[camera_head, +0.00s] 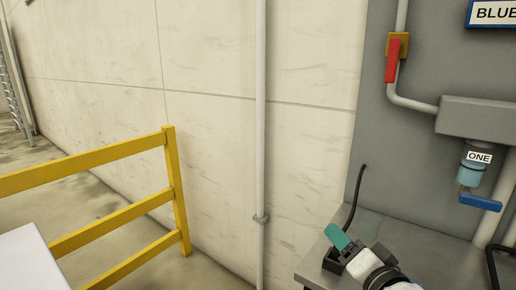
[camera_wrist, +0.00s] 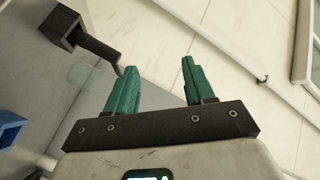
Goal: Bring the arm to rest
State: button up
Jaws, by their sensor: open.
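My gripper (camera_wrist: 157,88) has two green fingers that stand well apart in the wrist view, with nothing between them. In the head view my gripper (camera_head: 338,238) shows at the lower right, over the edge of the grey metal bench, and only part of its fingers can be made out. My arm enters from the bottom edge there. A small black box (camera_wrist: 62,27) with a dark rod or cable by it shows at the upper left of the wrist view, apart from the fingers.
A yellow railing (camera_head: 120,217) stands at the left. A white surface (camera_head: 32,262) fills the lower left corner. A thin pipe (camera_head: 260,150) runs down the pale wall. The grey panel at right carries a red-handled valve (camera_head: 392,62) and a fitting marked ONE (camera_head: 478,158) above the bench (camera_head: 375,222).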

jog(key=s+d+f+n+g+h+b, duration=0.1)
jog(key=s+d+f+g+b, duration=0.3)
jog(key=f, duration=0.6)
jog(key=s+d+f+n+g+h, duration=0.1)
jog(key=s+d+f+n+g, duration=0.1)
jog(key=s+f, duration=0.6)
jog(key=s+d+f+n+g+h+b, duration=0.1)
jog(key=s+d+f+g, duration=0.25)
jog(key=f, duration=0.75)
jog(key=s+f+n+g+h+b, duration=0.1)
jog(key=s+f+g+b, duration=0.15)
jog(key=s+f, duration=0.6)
jog(key=s+f+n+g+b, duration=0.2)
jog(key=s+f+g, duration=0.15)
jog(key=s, duration=0.95)
notch_tip(320, 180, up, 13)
jog(key=p, duration=1.3)
jog(key=shift+w+d+f, duration=0.2)
jog(key=shift+w+d, duration=0.2)
jog(key=shift+d, duration=0.1)
